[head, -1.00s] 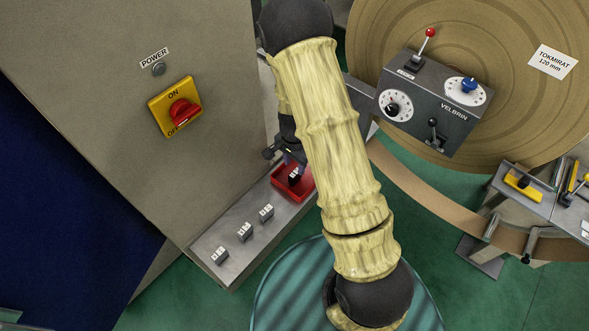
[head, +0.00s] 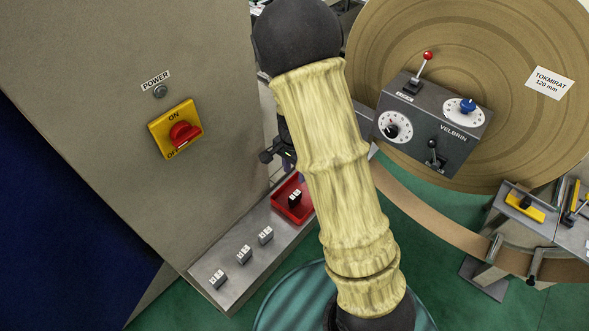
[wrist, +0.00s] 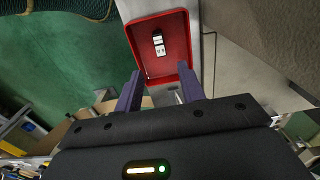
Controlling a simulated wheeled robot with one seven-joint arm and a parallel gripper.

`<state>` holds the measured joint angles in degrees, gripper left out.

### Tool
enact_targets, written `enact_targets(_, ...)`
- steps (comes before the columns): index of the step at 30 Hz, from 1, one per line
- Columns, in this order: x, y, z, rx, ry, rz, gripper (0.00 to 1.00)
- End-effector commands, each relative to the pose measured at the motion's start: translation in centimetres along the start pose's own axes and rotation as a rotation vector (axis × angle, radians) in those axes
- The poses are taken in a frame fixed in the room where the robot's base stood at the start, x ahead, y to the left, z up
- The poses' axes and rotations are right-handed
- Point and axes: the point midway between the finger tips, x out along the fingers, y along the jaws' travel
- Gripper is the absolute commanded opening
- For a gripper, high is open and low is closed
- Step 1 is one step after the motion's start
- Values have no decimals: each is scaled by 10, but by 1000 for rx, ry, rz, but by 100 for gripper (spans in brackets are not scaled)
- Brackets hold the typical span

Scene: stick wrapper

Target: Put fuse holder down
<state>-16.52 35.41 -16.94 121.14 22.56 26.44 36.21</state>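The fuse holder (head: 295,198), a small black block with a white label, lies in the red tray (head: 279,196) on the grey ledge. The wrist view also shows the fuse holder (wrist: 158,43) inside the red tray (wrist: 179,22), resting on its floor. My gripper (wrist: 159,72) is open, its two purple fingers apart with nothing between them. The fingertips are near the tray's near edge, apart from the holder. In the head view my arm hides most of the gripper.
Several similar small blocks (head: 244,254) stand in a row on the grey ledge (head: 232,289), left of the tray. A grey cabinet with a yellow and red power switch (head: 175,128) rises behind it. A control box (head: 434,125) and large brown roll (head: 520,45) are at right.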

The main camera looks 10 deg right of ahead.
Motion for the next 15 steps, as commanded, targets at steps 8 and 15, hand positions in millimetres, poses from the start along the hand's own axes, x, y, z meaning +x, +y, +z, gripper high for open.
enact_targets(8,-15,9,3,-69,1,-20,39)
enact_targets(15,-68,48,21,-390,45,-87,39)
